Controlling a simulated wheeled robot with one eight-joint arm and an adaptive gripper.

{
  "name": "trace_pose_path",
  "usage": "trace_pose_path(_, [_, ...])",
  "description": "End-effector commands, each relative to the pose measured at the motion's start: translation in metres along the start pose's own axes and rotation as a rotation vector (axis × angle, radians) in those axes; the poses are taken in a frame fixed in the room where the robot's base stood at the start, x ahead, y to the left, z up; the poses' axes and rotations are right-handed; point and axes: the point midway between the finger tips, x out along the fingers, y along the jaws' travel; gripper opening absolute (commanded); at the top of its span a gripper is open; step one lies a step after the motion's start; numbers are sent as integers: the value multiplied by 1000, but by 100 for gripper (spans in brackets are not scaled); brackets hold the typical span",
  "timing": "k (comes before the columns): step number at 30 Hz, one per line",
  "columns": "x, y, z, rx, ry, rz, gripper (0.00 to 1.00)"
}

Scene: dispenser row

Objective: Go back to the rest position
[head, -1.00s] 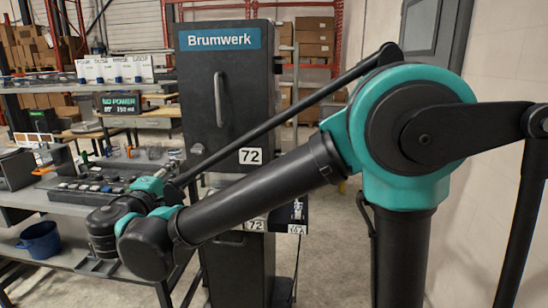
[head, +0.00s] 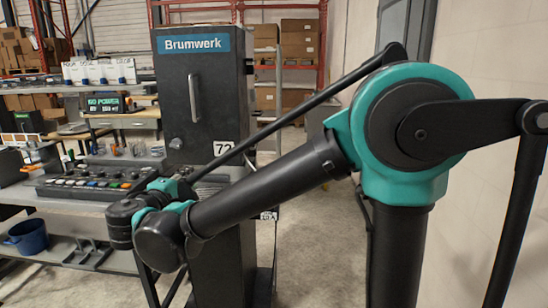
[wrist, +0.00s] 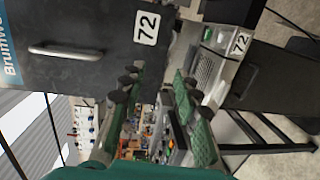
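My gripper (wrist: 160,88) shows in the wrist view, where its two dark and green fingers stand apart with a gap between them. Nothing shows held between them. In the head view my arm reaches down to the left, bent at the elbow, and its wrist end is at lower left; the fingers are mostly hidden there. The black Brumwerk cabinet (head: 205,100) stands behind my forearm. It also shows sideways in the wrist view (wrist: 75,75), to the left of the fingers.
A control panel with coloured buttons (head: 95,183) lies on the workbench at left. A blue bucket (head: 28,238) is on the lower shelf. A pale wall (head: 500,70) is close on the right. Bare floor (head: 310,235) shows right of the cabinet.

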Motion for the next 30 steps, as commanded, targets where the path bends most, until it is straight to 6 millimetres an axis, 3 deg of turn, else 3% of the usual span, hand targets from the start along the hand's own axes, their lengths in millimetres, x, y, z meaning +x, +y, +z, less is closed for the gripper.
trace_pose_path(8, [53,-35,70,48,-111,-146,32])
trace_pose_path(11, [74,-56,109,86,-170,-226,32])
trace_pose_path(17, [105,-111,209,219,-318,-427,32])
trace_pose_path(24, [102,-177,313,445,-478,-639,32])
trace_pose_path(30, [76,-226,376,681,-590,-779,32])
